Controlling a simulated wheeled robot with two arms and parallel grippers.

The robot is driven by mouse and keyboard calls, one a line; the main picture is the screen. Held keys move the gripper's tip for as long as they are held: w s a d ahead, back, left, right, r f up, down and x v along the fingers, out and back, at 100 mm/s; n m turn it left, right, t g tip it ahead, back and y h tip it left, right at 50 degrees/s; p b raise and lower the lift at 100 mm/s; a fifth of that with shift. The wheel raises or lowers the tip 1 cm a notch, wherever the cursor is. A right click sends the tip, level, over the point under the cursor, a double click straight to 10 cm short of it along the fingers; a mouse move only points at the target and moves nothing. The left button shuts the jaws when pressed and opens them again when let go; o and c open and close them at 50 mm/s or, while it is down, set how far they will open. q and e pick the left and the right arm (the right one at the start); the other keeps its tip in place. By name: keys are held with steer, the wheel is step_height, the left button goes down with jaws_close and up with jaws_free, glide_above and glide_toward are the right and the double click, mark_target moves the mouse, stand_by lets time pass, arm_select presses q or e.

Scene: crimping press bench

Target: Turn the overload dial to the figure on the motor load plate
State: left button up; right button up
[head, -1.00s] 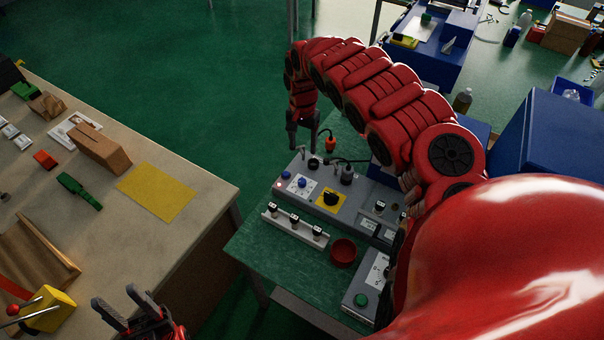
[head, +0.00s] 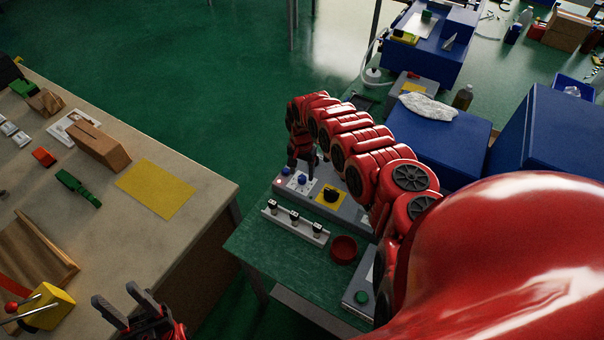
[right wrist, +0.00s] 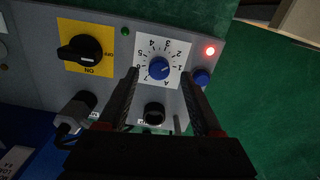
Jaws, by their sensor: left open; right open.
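The overload dial is a blue knob (right wrist: 159,69) on a white plate with figures around it, set in a grey control box. It also shows in the head view (head: 301,181). I cannot tell for sure which figure its white mark points at. My right gripper (right wrist: 160,80) is open, its fingers reaching down over the panel either side of the dial, apparently apart from it; it also shows in the head view (head: 303,164). My left gripper (head: 115,293) is open and empty by the beige bench.
A white rail (head: 295,222) and red bowl (head: 343,248) stand in front of the box.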

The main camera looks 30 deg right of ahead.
mark_target(302, 179)
steer(key=shift+f, duration=1.1)
jaws_close()
